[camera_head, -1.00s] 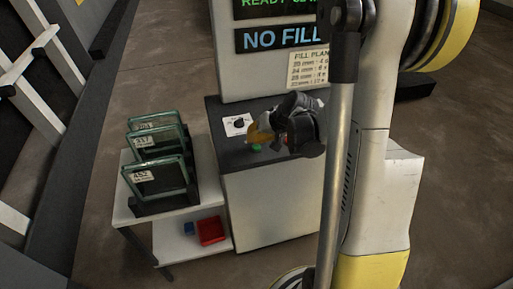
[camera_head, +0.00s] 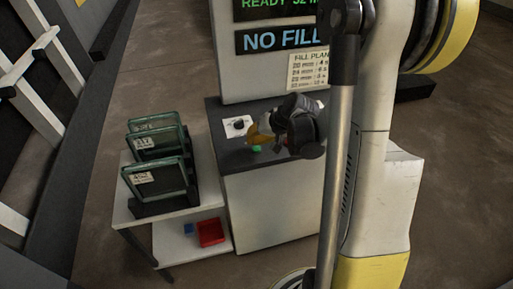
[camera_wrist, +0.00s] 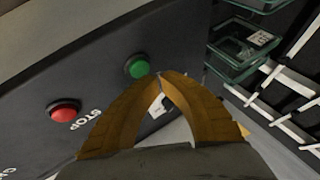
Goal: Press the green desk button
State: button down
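The green button (camera_wrist: 138,66) is a round domed button on the dark desk top, seen in the wrist view just beyond and left of my fingertips. It also shows in the head view (camera_head: 256,149), small and partly under my gripper. My gripper (camera_wrist: 160,76) has two orange-brown fingers with their tips together and nothing visible between them. In the head view my gripper (camera_head: 254,135) is over the desk (camera_head: 228,161), close to the green button. I cannot tell whether the tips touch the button.
A red button (camera_wrist: 65,110) labelled STOP is left of the green one in the wrist view. A dial on a white plate (camera_head: 238,127) sits behind. Left stands a cart (camera_head: 205,212) with framed glass panes (camera_head: 157,178) and a red bin (camera_head: 211,231). A NO FILL display (camera_head: 281,39) rises behind.

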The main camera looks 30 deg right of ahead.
aim_at(253, 147)
jog(key=shift+f, duration=0.1)
jog(key=shift+f+b, duration=0.35)
jog(key=shift+b, duration=0.2)
jog(key=shift+f+b, duration=0.55)
dwell(0.6)
jog(key=shift+r, duration=0.1)
jog(key=shift+r+p, duration=0.7)
jog(key=shift+r, duration=0.2)
jog(key=shift+r, duration=0.1)
jog(key=shift+r+p, duration=1.75)
jog(key=shift+r, duration=0.65)
